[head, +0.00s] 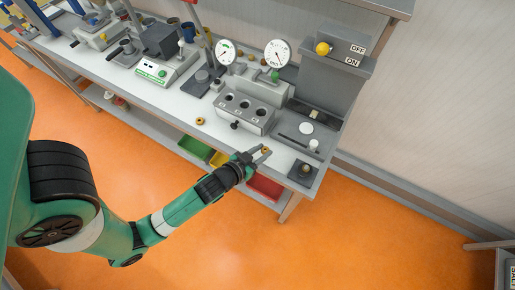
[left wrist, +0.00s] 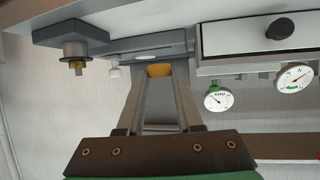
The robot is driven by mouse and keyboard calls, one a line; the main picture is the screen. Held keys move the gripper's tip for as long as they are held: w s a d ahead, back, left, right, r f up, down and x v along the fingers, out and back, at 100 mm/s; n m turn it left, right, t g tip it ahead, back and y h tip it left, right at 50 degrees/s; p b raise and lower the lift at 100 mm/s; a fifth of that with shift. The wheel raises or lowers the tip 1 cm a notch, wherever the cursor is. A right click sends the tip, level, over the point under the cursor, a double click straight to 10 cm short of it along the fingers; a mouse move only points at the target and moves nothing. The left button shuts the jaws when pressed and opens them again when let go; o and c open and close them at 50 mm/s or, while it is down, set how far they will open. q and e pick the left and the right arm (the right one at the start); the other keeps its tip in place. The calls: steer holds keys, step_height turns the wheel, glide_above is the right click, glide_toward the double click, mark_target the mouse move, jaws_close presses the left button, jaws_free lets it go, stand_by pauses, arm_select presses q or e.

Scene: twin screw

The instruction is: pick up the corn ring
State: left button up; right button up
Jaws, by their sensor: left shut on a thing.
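A small yellow-orange ring, the corn ring (head: 265,150), is at the tips of my left gripper (head: 260,154), near the front edge of the bench. In the left wrist view the yellow ring (left wrist: 160,70) sits between the ends of the two fingers, and the gripper is shut on it. Whether the ring touches the bench cannot be told. A second, similar ring (head: 200,121) lies on the bench top, farther left and apart from the gripper. My right gripper is not in view.
A grey block with several holes (head: 243,110) stands behind the gripper, with two dials (head: 277,53) above. A dark square base with a post (head: 304,171) is to the right, beside a grey tray (head: 292,133). Coloured bins (head: 264,187) sit below the bench top.

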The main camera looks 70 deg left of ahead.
arm_select(q)
steer(key=w+d+r+p, duration=0.1)
steer(key=d+r+p, duration=0.4)
steer(key=d+p, duration=0.4)
steer(key=shift+w+d+r+p, duration=0.2)
steer(key=shift+d+r+p, duration=0.15)
steer(key=shift+d, duration=0.35)
